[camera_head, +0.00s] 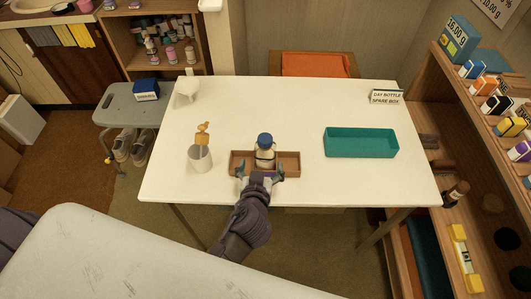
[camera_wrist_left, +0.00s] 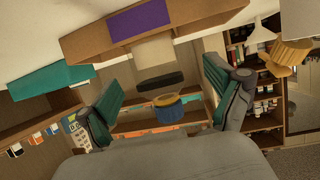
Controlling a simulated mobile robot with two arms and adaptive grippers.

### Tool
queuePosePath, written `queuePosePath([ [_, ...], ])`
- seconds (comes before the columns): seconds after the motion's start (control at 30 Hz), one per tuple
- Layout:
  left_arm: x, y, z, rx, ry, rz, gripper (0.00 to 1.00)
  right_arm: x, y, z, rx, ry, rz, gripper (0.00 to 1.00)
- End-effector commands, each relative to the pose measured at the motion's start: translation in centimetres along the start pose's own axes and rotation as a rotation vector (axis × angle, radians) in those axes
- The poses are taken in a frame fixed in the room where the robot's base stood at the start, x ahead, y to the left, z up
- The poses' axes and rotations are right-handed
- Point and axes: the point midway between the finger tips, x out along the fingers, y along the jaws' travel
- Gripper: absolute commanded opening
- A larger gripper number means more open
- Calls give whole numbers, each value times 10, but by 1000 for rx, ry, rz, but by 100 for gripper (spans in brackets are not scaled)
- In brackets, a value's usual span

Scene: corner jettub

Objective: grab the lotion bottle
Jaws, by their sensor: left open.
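A cream bottle with a blue cap and a dark band (camera_head: 265,155) stands upright in a shallow wooden tray (camera_head: 292,163) on the white table; it looks like the lotion bottle. My left gripper (camera_head: 262,169) is open at the tray's near side, one finger on either side of the bottle in the picture. In the left wrist view, which is upside down, the bottle (camera_wrist_left: 155,52) shows between the spread fingers of the left gripper (camera_wrist_left: 167,95). I cannot tell whether a finger touches it. My right gripper is not in view.
A white cup (camera_head: 200,158) with a wooden-coloured item stands left of the tray. A teal box (camera_head: 361,143) lies to the right, with a small sign (camera_head: 386,97) behind it. The table's back middle is clear. Shelves (camera_head: 480,110) flank the right side.

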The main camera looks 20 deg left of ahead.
Motion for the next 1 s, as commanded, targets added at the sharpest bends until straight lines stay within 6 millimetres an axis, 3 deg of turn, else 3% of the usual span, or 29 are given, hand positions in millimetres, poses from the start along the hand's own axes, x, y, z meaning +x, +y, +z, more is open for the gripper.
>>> queuePosePath([
  [0.2,15,1,0,1,0,0,92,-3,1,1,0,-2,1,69],
  [0.5,55,6,4,3,-1,0,92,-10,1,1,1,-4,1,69],
  [0.8,60,6,5,0,-2,0,92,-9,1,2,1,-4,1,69],
  [1.0,60,6,5,0,-2,0,60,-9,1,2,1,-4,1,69],
])
